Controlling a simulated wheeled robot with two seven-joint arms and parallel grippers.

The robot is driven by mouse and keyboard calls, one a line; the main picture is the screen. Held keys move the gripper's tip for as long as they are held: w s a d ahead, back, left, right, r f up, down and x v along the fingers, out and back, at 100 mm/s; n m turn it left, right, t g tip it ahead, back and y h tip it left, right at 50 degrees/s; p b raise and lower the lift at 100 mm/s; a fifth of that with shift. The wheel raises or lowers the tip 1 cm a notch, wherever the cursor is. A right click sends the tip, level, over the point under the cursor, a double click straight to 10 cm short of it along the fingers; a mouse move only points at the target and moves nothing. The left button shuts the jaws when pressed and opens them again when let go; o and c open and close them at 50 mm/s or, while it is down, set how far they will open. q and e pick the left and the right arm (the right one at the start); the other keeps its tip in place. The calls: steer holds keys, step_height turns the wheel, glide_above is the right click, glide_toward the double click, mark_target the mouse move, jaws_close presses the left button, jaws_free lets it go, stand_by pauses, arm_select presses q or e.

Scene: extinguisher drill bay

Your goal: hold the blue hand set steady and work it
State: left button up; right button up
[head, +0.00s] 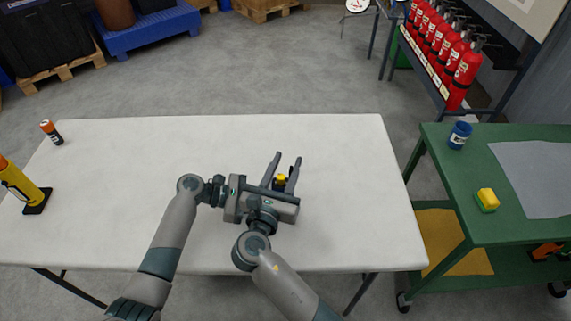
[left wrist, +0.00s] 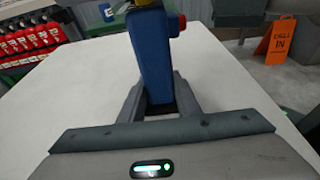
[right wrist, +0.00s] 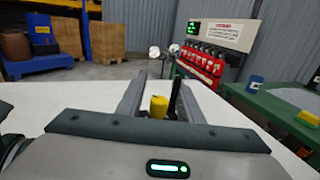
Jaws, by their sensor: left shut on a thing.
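The blue hand set (left wrist: 155,62) stands between the fingers of my left gripper (left wrist: 158,98) in the left wrist view, with a red part (left wrist: 181,22) on its side. My left gripper is shut on its body. In the head view that gripper is mostly hidden behind my right one. My right gripper (head: 284,172) is over the table with fingers apart. The hand set's yellow knob (head: 281,178) shows between them. In the right wrist view, the yellow knob (right wrist: 158,107) and a black antenna (right wrist: 174,100) stand between the fingers, with gaps visible beside them.
The white table (head: 340,220) is mostly clear. An orange-and-black cylinder (head: 52,133) and a yellow-and-black torch-like thing (head: 22,187) are at its left. The green cart (head: 450,185) at right carries a blue can (head: 459,135) and a yellow block (head: 487,200). Red extinguishers (head: 465,68) stand behind.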

mark_target(280, 180)
steer(key=shift+s, duration=0.1)
steer(key=shift+v, duration=3.7)
